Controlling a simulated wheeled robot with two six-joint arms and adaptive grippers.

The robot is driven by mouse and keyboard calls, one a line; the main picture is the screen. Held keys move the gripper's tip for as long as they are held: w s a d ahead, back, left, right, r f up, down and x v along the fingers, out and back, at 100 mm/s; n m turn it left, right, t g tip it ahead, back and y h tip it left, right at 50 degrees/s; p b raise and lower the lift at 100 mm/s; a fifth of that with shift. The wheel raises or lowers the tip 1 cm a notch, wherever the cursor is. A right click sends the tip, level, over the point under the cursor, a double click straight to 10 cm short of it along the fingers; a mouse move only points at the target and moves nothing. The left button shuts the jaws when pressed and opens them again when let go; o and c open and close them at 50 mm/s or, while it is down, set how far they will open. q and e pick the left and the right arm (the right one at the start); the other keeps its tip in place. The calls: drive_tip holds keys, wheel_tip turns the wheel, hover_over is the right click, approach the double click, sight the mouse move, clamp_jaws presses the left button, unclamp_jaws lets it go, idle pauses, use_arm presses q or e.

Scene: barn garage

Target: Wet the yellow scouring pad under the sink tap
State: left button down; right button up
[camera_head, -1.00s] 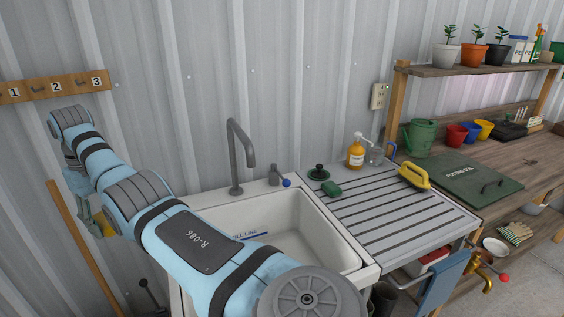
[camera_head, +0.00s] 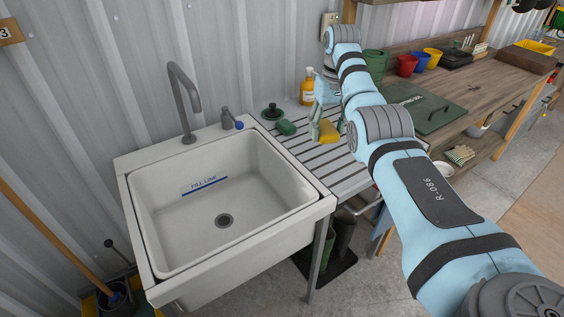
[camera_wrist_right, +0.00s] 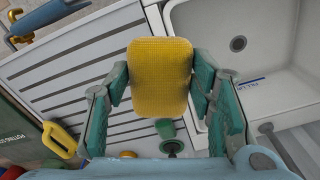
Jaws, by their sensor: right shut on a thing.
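My right gripper (camera_head: 326,124) is shut on the yellow scouring pad (camera_head: 329,132) and holds it above the ribbed drainboard, right of the sink. In the right wrist view the pad (camera_wrist_right: 160,78) sits between the two green fingers of the gripper (camera_wrist_right: 160,85). The white sink (camera_head: 145,205) has an empty basin with a drain and a blue fill line. The grey tap (camera_head: 182,95) arches over its back edge, and no water shows from it. A lever with a blue knob (camera_head: 239,125) stands right of the tap. My left gripper is out of view.
An orange soap bottle (camera_head: 307,88) stands behind. A yellow-handled item (camera_wrist_right: 60,139) shows in the wrist view. The space above the basin is clear.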

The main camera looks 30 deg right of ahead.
drive_tip(key=w+a+f+n+t+y+p, duration=0.1)
drive_tip(key=w+a+f+n+t+p, duration=0.15)
drive_tip(key=a+f+p, duration=0.4)
drive_tip(key=w+a+f+n+t+y+p, duration=0.1)
drive_tip(key=w+a+t+y+p, duration=0.2)
drive_tip(key=a, duration=0.6)
drive_tip(key=s+a+t+p, duration=0.2)
drive_tip(key=s+a+t, duration=0.1)
drive_tip(key=a, duration=0.4)
drive_tip(key=w+a+f+b, duration=0.1)
drive_tip(key=w+a+b, duration=0.1)
drive_tip(key=w+b, duration=0.4)
drive_tip(key=w+a+f+b, duration=0.1)
drive_tip(key=w+a+b, duration=0.1)
drive_tip(key=w+b, duration=0.5)
drive_tip(key=shift+a+f+b, duration=0.2)
drive_tip(key=shift+a+b, duration=0.15)
drive_tip(key=shift+n, duration=0.25)
